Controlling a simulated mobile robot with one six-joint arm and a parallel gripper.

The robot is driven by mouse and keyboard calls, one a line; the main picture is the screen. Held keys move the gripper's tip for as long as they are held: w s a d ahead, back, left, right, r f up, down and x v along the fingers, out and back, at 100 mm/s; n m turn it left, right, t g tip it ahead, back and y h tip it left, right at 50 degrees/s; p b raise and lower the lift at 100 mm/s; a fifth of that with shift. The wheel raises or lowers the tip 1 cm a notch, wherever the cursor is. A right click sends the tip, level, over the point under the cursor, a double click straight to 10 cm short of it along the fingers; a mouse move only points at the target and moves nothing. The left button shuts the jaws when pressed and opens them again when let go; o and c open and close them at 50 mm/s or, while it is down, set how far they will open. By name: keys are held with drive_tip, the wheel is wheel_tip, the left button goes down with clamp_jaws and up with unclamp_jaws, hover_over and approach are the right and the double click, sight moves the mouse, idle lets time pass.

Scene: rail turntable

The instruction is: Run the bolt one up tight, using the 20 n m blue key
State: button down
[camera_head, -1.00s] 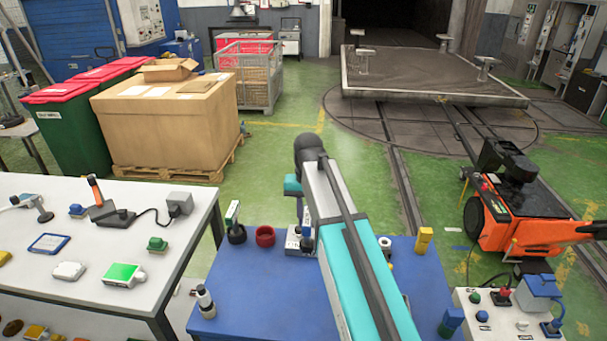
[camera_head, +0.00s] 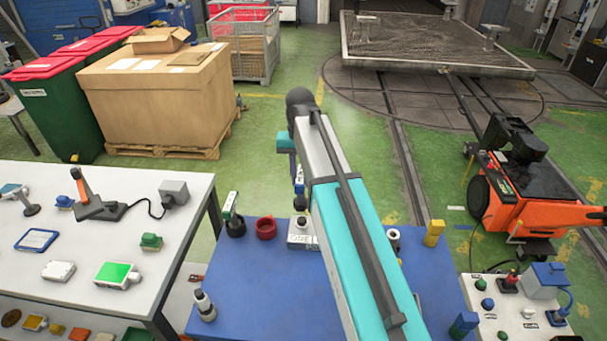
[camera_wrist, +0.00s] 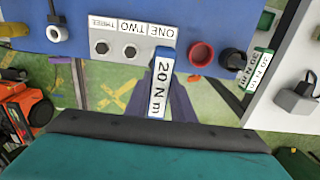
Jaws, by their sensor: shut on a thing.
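My gripper (camera_wrist: 158,112) is shut on the blue key (camera_wrist: 164,66), whose white label reads 20 N m. In the wrist view the key's far end reaches the ONE end of the bolt block (camera_wrist: 132,35). The bolt at ONE is hidden there, and I cannot tell whether key and bolt touch. The bolts at TWO (camera_wrist: 130,50) and THREE (camera_wrist: 102,48) show as dark heads. In the head view the block (camera_head: 300,240) sits on the blue table, partly hidden by my arm. My gripper is small and unclear in that view.
A red cup (camera_head: 266,228) and a black cup (camera_head: 236,228) holding a green 30 N m key (camera_wrist: 262,66) stand beside the block. A white-ringed part (camera_head: 393,236) and a yellow block (camera_head: 434,232) stand right. A white bench (camera_head: 90,235) adjoins left; an orange machine (camera_head: 530,210) stands right.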

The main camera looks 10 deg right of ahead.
drive_tip(key=shift+d, duration=0.15)
drive_tip(key=shift+r+p, duration=0.1)
drive_tip(key=shift+p, duration=0.2)
drive_tip(key=shift+f+b, duration=0.55)
drive_tip(key=shift+f, duration=1)
drive_tip(key=n+p, duration=0.1)
drive_tip(key=n, duration=0.5)
drive_tip(key=shift+n+p, duration=0.35)
drive_tip(key=shift+n, duration=0.05)
drive_tip(key=n, duration=0.3)
drive_tip(key=shift+n+p, duration=0.4)
drive_tip(key=shift+d+n, duration=0.1)
drive_tip(key=shift+n, duration=0.6)
